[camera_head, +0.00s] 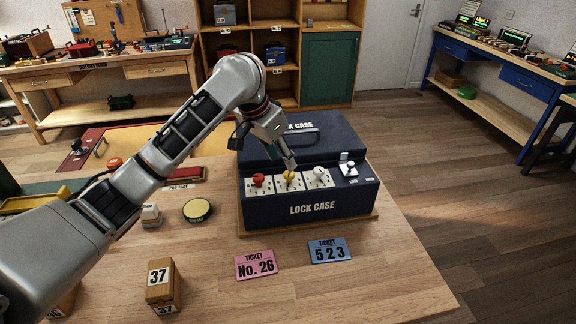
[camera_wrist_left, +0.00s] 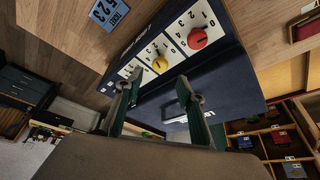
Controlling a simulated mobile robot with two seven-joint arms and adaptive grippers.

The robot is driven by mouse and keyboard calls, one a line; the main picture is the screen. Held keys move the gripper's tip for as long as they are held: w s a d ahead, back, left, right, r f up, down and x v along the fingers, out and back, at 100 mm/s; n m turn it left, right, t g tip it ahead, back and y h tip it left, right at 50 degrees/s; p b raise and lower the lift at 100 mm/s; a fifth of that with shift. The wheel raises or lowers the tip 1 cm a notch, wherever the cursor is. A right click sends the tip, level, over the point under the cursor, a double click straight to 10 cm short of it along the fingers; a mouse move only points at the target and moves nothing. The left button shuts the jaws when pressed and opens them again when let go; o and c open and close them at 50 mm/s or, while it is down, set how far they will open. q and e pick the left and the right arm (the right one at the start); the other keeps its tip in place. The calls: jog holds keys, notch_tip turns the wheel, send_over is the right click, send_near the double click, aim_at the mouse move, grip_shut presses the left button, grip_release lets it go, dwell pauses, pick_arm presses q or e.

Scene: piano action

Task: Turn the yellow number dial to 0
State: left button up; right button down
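The dark blue lock case (camera_head: 313,209) stands on the wooden table with a red dial (camera_head: 259,179), a yellow dial (camera_head: 289,176) and a white dial (camera_head: 319,172) on white number plates. My left gripper (camera_head: 288,161) reaches down just above and behind the yellow dial. In the left wrist view the two fingers (camera_wrist_left: 159,80) are apart, with the yellow dial (camera_wrist_left: 160,65) just beyond and between their tips. I see no clear contact. The red dial (camera_wrist_left: 197,39) lies to the right there. The number the yellow dial points to is too small to read. My right gripper is not in view.
A pink ticket (camera_head: 256,265) and a blue ticket (camera_head: 330,250) lie in front of the case. A small latch (camera_head: 348,168) stands right of the dials. A round yellow-topped button (camera_head: 197,210) and a wooden block marked 37 (camera_head: 162,284) stand to the left.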

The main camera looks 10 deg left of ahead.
aim_at(288, 173)
pick_arm(q)
jog(key=x, duration=0.6)
jog(key=shift+f, duration=0.25)
jog(key=c, duration=1.1)
